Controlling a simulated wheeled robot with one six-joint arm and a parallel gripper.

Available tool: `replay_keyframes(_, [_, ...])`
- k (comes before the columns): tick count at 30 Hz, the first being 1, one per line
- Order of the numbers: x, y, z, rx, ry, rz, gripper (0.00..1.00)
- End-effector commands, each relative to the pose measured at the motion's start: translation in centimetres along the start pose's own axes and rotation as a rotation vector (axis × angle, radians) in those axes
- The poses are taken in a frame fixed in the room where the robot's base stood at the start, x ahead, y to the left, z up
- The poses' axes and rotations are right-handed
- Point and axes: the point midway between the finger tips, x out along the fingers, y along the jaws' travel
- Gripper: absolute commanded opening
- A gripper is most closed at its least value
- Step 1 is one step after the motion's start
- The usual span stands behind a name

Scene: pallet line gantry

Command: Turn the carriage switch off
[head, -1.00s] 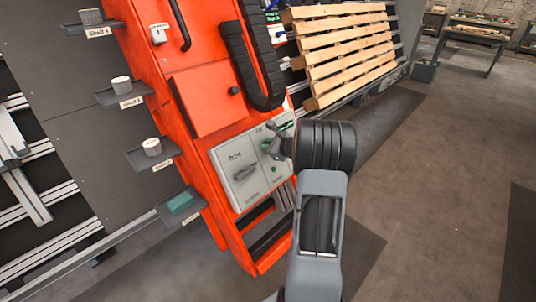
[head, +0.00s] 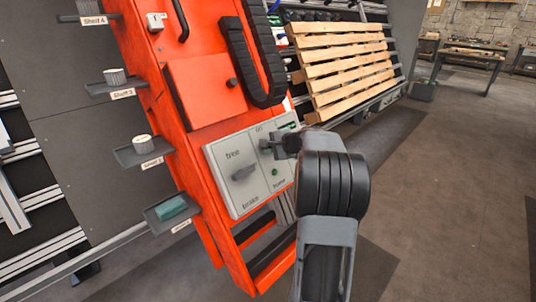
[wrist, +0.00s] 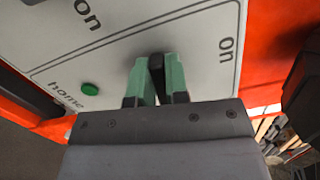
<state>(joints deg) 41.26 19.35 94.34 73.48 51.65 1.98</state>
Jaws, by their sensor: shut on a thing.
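The grey control panel (head: 225,178) is on the orange carriage (head: 205,100), with labels free, brake and home readable in the head view. My gripper (head: 282,145) is at the panel's upper right part in the head view. In the wrist view its green fingers (wrist: 155,75) are shut on a dark switch handle (wrist: 156,64), one finger on each side. An "on" label is to the right of the handle in the wrist view, and another "on" is at the upper left. My gripper and wrist hide part of the panel's right side in the head view.
A grey free/brake knob (head: 243,172) and a green home button (wrist: 90,89) are nearby on the panel. Small shelves (head: 140,151) stick out left of the carriage. A wooden pallet (head: 345,65) leans behind. Open floor (head: 450,190) lies to the right.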

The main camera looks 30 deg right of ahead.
Motion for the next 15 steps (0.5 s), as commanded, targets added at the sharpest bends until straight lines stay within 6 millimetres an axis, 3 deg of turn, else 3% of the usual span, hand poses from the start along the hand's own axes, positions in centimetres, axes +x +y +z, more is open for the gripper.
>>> replay_keyframes(15, [0.07,0.33,0.01,-0.168,-0.003,0.019,0.0])
